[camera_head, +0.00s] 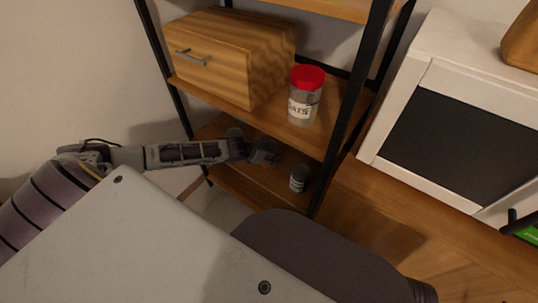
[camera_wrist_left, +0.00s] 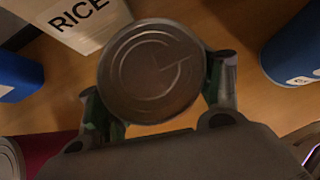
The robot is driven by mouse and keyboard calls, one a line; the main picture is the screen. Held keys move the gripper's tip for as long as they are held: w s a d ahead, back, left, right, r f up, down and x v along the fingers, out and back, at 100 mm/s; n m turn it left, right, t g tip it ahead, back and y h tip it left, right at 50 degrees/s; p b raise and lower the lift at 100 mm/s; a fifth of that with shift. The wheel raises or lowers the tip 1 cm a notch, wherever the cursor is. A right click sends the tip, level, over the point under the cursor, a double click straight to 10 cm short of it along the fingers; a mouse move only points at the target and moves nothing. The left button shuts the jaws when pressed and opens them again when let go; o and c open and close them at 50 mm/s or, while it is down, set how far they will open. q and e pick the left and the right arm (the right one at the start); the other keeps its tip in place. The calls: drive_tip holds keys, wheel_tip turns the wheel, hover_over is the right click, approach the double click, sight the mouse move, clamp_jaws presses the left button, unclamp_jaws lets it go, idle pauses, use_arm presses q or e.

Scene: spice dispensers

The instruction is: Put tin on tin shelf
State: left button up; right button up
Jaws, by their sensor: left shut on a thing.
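My left gripper (camera_head: 266,154) reaches into the lower level of the black-framed wooden shelf (camera_head: 242,187) in the head view. In the left wrist view the left gripper (camera_wrist_left: 165,85) is shut on a round grey tin (camera_wrist_left: 150,72), whose lid with a ring and a curved mark faces the camera. I cannot make out this held tin clearly in the head view. A small grey can with a pale label (camera_head: 299,178) stands on the lower shelf board, right of the gripper. My right gripper is out of view.
A white RICE container (camera_wrist_left: 78,22) and blue containers (camera_wrist_left: 18,75) (camera_wrist_left: 293,52) stand around the held tin. A red-lidded oats jar (camera_head: 305,98) and a wooden drawer box (camera_head: 225,57) stand on the board above. A white cabinet (camera_head: 440,120) stands at right.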

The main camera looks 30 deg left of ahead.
use_arm(q)
drive_tip(key=shift+w, duration=0.2)
drive_tip(key=shift+f, duration=0.1)
drive_tip(key=o, duration=1.3)
drive_tip(key=shift+s+f, duration=0.1)
drive_tip(key=shift+o, duration=0.2)
drive_tip(key=shift+s+r, duration=0.15)
drive_tip(key=shift+r, duration=0.15)
drive_tip(key=shift+p+v, duration=0.7)
drive_tip(key=shift+v, duration=1.2)
drive_tip(key=p+v, duration=0.2)
drive_tip(key=v, duration=0.5)
drive_tip(key=shift+s+r, duration=0.25)
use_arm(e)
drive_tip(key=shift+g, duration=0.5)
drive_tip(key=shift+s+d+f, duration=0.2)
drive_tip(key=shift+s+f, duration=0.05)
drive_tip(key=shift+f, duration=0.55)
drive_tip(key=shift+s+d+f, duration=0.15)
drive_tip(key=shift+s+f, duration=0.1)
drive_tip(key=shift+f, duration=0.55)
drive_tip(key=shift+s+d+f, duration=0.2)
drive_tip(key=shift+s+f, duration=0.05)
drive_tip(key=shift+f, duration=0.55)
